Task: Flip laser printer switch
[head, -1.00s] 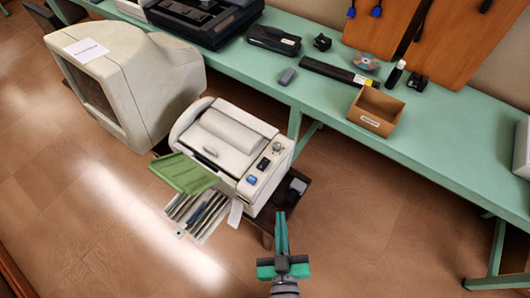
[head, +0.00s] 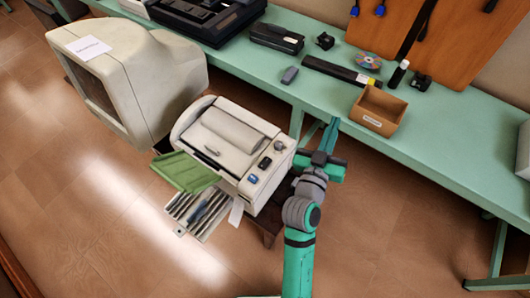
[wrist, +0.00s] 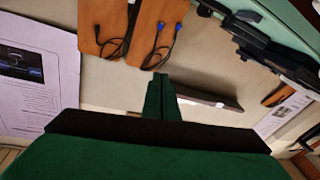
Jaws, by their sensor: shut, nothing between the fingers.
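The laser printer (head: 232,136) is a cream box right of the big monitor in the head view, with a green sheet (head: 186,171) at its front. Its right-hand top edge carries a blue switch (head: 253,179), a dark switch (head: 265,162) and a grey knob (head: 279,145). I cannot tell which way the switches are set. My gripper (head: 331,124) is shut and empty, to the right of the printer and apart from it in the picture, its fingers pointing towards the bench. In the wrist view its green fingers (wrist: 161,82) are together; the printer is not visible there.
A green bench (head: 425,135) runs behind, bearing a wooden box (head: 376,112), a disc (head: 369,61) and small devices. The big monitor (head: 135,85) stands close left of the printer. Wooden boards with cables (wrist: 163,28) hang on the wall. Open floor lies in front.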

